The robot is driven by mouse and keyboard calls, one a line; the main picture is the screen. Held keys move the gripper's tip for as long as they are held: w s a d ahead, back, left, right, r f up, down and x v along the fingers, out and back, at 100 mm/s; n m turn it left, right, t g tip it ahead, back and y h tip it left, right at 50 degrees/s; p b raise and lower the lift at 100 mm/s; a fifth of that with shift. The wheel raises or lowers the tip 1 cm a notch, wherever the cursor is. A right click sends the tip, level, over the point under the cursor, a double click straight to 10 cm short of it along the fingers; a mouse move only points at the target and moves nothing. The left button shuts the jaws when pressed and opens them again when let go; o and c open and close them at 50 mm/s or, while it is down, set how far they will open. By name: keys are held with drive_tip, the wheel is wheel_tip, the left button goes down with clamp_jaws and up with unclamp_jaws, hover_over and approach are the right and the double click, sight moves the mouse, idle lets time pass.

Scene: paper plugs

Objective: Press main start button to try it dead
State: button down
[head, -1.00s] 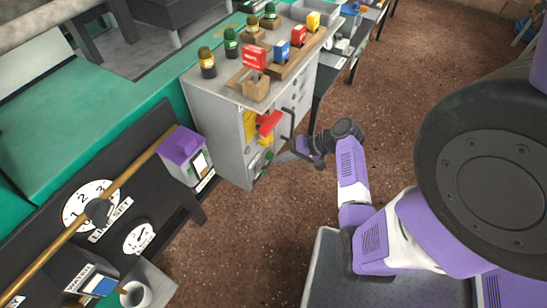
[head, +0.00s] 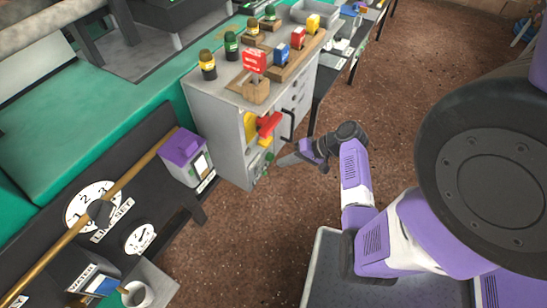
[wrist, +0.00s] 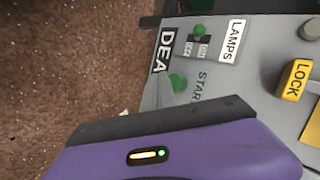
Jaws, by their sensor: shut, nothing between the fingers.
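The green start button (wrist: 177,82) stands out from the grey panel, beside the lettering START, in the wrist view. In the head view small green knobs (head: 269,157) show low on the cabinet's front. My gripper (head: 283,161) is shut and empty, with its tips close to those knobs. Whether it touches one I cannot tell. In the wrist view my gripper's purple body and dark front edge (wrist: 165,118) fill the bottom, just below the button. The fingertips are not clearly seen there.
A smaller green switch (wrist: 198,31) sits by the LAMPS label. A yellow LOCK piece (wrist: 296,80) is to the right. Brown floor is clear to the right.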

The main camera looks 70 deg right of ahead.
drive_tip(key=shift+s, duration=0.1)
drive_tip(key=s, duration=0.2)
drive_tip(key=s+a+p, duration=0.1)
drive_tip(key=s, duration=0.1)
drive_tip(key=shift+s+a, duration=0.15)
drive_tip(key=shift+s, duration=0.25)
idle(1.0)
